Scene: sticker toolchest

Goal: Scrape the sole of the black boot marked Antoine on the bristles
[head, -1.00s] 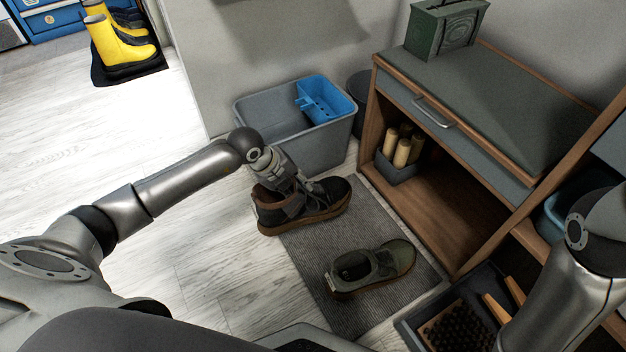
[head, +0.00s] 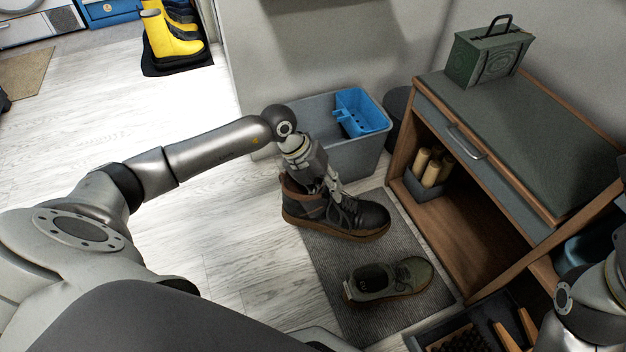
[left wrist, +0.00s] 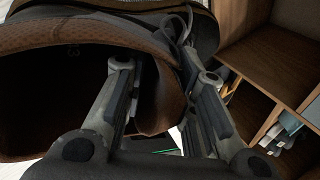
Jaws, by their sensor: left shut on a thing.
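A dark boot (head: 362,220) with a brown lining and brown sole is at the far end of the grey mat (head: 325,260). My left gripper (head: 334,188) comes from above and is shut on its upper, near the collar. In the left wrist view, the brown-lined boot opening (left wrist: 60,80) fills the upper left, beside the gripper fingers (left wrist: 165,80). I cannot tell whether the sole touches the mat. No name is readable on it. Dark bristles (head: 458,341) show in a tray (head: 415,342) at the bottom edge, partly cut off. My right gripper is out of view.
A green-grey shoe (head: 402,280) lies on the mat between the boot and the bristle tray. A wooden cabinet (head: 405,150) stands right of the mat. A grey bin (head: 360,157) stands behind the boot. My right arm is at the lower right.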

